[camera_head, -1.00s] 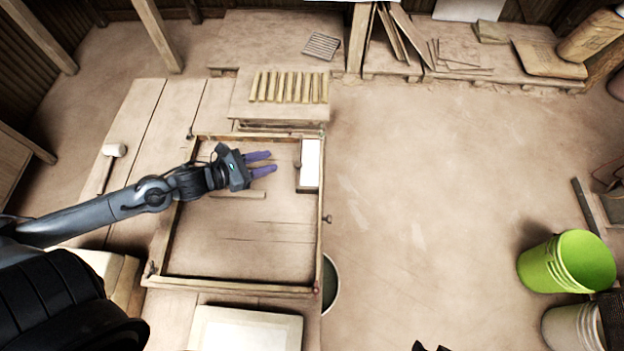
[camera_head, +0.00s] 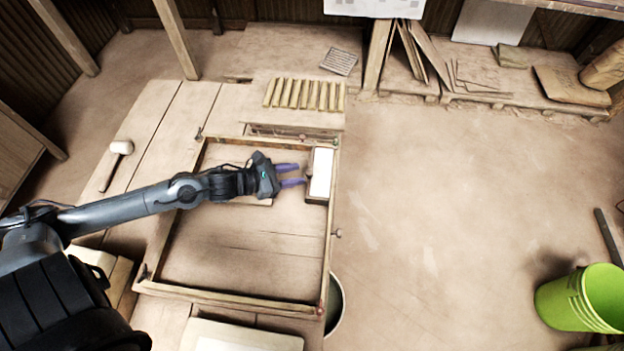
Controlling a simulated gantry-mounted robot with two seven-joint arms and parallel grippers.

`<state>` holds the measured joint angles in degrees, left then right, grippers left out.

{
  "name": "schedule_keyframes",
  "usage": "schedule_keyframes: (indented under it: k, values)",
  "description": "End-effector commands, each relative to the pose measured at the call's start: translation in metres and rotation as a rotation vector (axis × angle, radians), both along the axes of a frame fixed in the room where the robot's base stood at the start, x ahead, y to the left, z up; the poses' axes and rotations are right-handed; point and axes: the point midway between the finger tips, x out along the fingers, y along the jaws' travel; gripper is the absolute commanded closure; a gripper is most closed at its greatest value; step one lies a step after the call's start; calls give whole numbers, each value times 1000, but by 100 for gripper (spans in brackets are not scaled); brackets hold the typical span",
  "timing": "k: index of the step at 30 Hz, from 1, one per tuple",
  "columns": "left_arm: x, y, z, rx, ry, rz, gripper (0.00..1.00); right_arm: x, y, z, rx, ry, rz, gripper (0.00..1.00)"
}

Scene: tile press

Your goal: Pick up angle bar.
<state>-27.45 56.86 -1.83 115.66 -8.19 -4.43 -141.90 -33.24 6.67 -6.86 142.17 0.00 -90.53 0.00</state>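My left gripper (camera_head: 291,175) is above the upper part of a shallow wooden frame (camera_head: 329,255). Its two purple fingers are apart and empty, pointing right. A thin, pale bar (camera_head: 262,202) lies inside the frame, partly hidden by the gripper; its profile is too small to tell. A row of several yellowish bars (camera_head: 303,95) lies on the board behind the frame. I cannot tell which is the angle bar. A narrow box with a white top (camera_head: 321,173) is at the frame's right side, just beyond the fingertips. My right gripper is out of view.
A mallet (camera_head: 121,148) lies left of the frame. A grey ribbed plate (camera_head: 339,61) is at the back. A pale slab (camera_head: 243,337) lies in front, and a bucket (camera_head: 334,305) stands by the frame's right front corner. A green bucket (camera_head: 580,300) is far right. The floor between is clear.

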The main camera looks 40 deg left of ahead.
Motion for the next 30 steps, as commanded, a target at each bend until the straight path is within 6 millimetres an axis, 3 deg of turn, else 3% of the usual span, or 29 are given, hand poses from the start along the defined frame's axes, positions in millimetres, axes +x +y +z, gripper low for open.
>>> schedule_keyframes:
  k: [7,19,30]
  values:
    - [7,-4,-3,0,-1,0,64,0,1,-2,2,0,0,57]
    - [40,-20,-16,-1,-1,2,64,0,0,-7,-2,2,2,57]
    - [45,-24,-19,1,1,-1,64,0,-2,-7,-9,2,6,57]
